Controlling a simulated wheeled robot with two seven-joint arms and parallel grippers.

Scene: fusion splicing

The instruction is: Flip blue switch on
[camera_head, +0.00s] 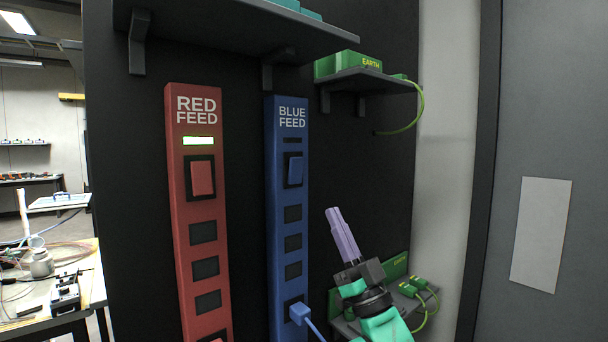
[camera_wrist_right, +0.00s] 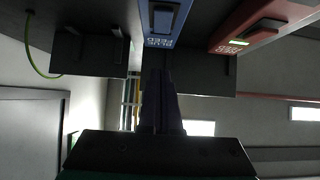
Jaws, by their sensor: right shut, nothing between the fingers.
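The blue feed strip (camera_head: 274,215) stands upright on the dark panel, with a blue rocker switch (camera_head: 295,171) near its top. The small indicator window above that switch is dark. A blue plug (camera_head: 299,313) with a cable sits in a lower socket of the strip. My right gripper (camera_head: 335,213) is shut and empty, to the right of the strip and lower than the switch, apart from it in the picture. In the right wrist view the blue switch (camera_wrist_right: 163,19) shows upside down, beyond the shut fingers (camera_wrist_right: 157,88). My left gripper is out of view.
The red feed strip (camera_head: 182,240) stands left of the blue one, its indicator (camera_head: 198,141) lit green. Dark shelves jut out above, one holding a green earth box (camera_head: 348,64). A lower shelf with green earth parts (camera_head: 412,285) is behind my right arm.

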